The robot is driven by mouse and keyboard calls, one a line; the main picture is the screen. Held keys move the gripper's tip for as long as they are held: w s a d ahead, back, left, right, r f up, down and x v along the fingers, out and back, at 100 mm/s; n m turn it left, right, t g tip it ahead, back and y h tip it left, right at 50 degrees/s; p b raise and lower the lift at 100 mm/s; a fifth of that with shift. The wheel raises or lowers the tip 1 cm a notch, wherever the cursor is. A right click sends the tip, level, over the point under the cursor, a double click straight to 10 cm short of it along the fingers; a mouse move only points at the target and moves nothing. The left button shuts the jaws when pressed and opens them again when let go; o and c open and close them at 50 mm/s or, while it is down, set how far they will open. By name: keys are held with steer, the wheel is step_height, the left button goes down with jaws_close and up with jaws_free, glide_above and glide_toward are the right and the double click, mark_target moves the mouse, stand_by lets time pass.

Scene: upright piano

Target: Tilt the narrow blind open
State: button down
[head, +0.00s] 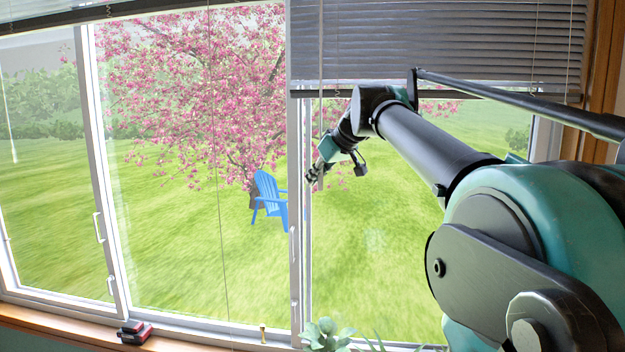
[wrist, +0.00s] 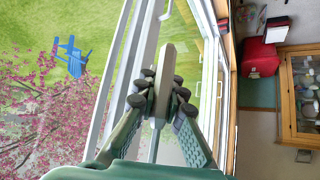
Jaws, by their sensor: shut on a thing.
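The narrow blind (head: 430,40) hangs over the upper part of the right window in the head view. Its grey slats look closely stacked, with little daylight between them. A thin pale tilt wand (head: 320,50) hangs at its left side and runs down toward my gripper (head: 313,178). In the wrist view my gripper (wrist: 160,92) has its dark fingers closed around the grey wand (wrist: 165,60), one finger on each side. My arm reaches in from the right and crosses in front of the blind's lower right part.
A wider blind (head: 75,10) is raised above the left windows. A white window post (head: 295,200) stands close beside my gripper. Plant leaves (head: 328,335) rise at the sill. A small red and black object (head: 135,332) lies on the wooden sill.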

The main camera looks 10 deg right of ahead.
steer(key=m+h, duration=0.2)
steer(key=d+m+h, duration=0.1)
steer(key=m+h, duration=0.1)
steer(key=m, duration=0.1)
steer(key=m+t+h, duration=0.1)
steer(key=m+h, duration=0.1)
steer(key=m, duration=0.1)
steer(key=shift+w+d, duration=0.2)
steer(key=shift+d, duration=0.15)
steer(key=shift+s+d+m+g+h, duration=0.2)
steer(key=shift+m+g+h, duration=0.25)
steer(key=shift+m+h, duration=0.6)
steer(key=shift+s+d+m+g+h, duration=0.1)
steer(key=shift+d+m+g+h, duration=0.45)
steer(key=shift+m, duration=0.95)
steer(key=shift+s+d+m+g+h, duration=0.15)
steer(key=shift+m+g+h, duration=0.15)
steer(key=shift+m+h, duration=0.85)
steer(key=shift+a, duration=0.1)
steer(key=c, duration=1.6)
jaws_free()
steer(key=v, duration=1.2)
